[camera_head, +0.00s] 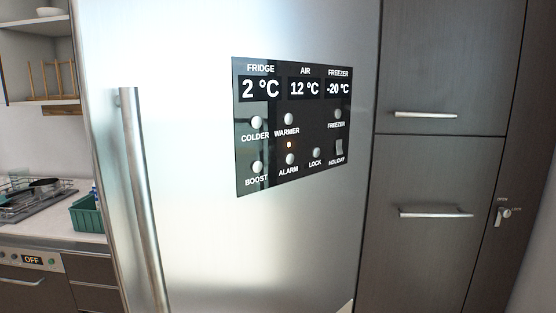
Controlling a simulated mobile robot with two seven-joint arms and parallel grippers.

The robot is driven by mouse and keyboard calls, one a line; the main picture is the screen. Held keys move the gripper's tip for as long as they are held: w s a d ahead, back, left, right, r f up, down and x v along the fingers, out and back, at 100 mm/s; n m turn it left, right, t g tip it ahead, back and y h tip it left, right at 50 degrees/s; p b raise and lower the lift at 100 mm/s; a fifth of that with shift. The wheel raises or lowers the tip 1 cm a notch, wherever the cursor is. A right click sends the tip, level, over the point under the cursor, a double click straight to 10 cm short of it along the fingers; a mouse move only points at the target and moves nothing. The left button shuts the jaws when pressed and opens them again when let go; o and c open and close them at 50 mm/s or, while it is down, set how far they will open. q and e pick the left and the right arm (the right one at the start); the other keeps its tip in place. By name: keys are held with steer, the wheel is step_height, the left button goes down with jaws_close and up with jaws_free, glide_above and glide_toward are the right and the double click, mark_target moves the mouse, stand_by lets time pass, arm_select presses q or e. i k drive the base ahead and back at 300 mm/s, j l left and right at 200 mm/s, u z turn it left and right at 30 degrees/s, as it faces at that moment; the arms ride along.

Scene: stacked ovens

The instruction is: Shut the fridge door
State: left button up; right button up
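The fridge door (190,215) is a large brushed-steel panel that fills the middle of the head view. A black control panel (296,128) on it shows fridge, air and freezer temperatures above several round knobs. A long vertical steel handle (142,200) runs down the door's left side. The door's lower part is outside the frame, and I cannot tell for certain whether it stands ajar or flush. Neither of my grippers is in view.
Dark cabinets (438,70) with horizontal handles stand to the right. At the left are a counter with a green basket (88,214), a dish rack (30,188), open shelves with a white bowl (51,11), and an appliance panel (33,261) reading OFF.

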mark_target(171, 92)
steer(key=l+u, duration=0.4)
steer(key=l, duration=0.45)
steer(key=j+u, duration=0.25)
steer(key=k+j, duration=0.05)
